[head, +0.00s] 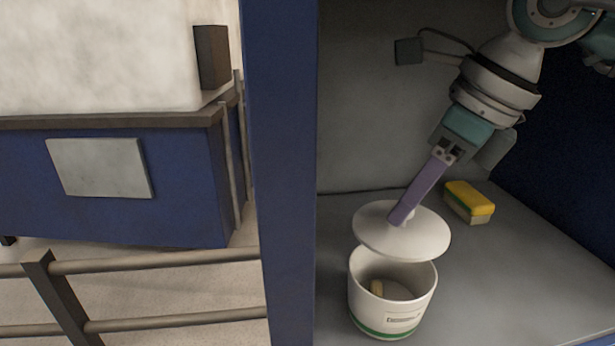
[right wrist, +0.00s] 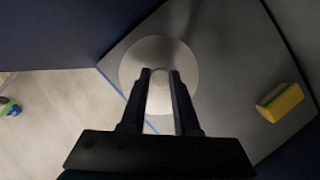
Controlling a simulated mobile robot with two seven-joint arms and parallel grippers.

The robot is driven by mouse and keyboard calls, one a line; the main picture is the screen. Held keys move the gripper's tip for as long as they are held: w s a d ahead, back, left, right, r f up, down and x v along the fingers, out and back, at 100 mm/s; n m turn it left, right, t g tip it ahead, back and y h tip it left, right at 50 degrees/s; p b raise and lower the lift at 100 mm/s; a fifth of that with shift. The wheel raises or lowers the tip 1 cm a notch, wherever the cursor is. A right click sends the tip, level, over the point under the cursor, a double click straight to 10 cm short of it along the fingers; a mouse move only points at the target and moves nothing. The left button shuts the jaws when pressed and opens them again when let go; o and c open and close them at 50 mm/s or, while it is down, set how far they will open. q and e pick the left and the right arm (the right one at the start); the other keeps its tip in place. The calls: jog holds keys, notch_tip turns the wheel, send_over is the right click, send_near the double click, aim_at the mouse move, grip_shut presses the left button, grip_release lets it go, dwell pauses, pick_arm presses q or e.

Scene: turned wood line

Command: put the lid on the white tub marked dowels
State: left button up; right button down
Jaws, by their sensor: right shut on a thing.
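The white tub (head: 393,303) stands upright on the grey shelf, with a green band near its base and a small label too small to read. My right gripper (head: 402,215) is shut on the knob of the white round lid (head: 401,238). The lid is over the tub's mouth, slightly tilted, with a gap showing below it at the front. In the right wrist view the lid (right wrist: 133,68) lies beyond the fingers and hides the tub. My left gripper is not in view.
A yellow and green sponge (head: 469,201) lies on the grey shelf (head: 520,270) behind and right of the tub. A blue post (head: 281,170) stands close on the left, and a dark blue wall (head: 560,150) is at the right. The shelf right of the tub is clear.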

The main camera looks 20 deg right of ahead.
aim_at(411, 228)
jog(key=shift+f+b, duration=2.1)
jog(key=shift+f, duration=0.7)
jog(key=shift+r, duration=0.1)
jog(key=shift+f+b, duration=0.2)
jog(key=shift+b, duration=0.2)
jog(key=shift+c, duration=0.4)
grip_release()
dwell(0.3)
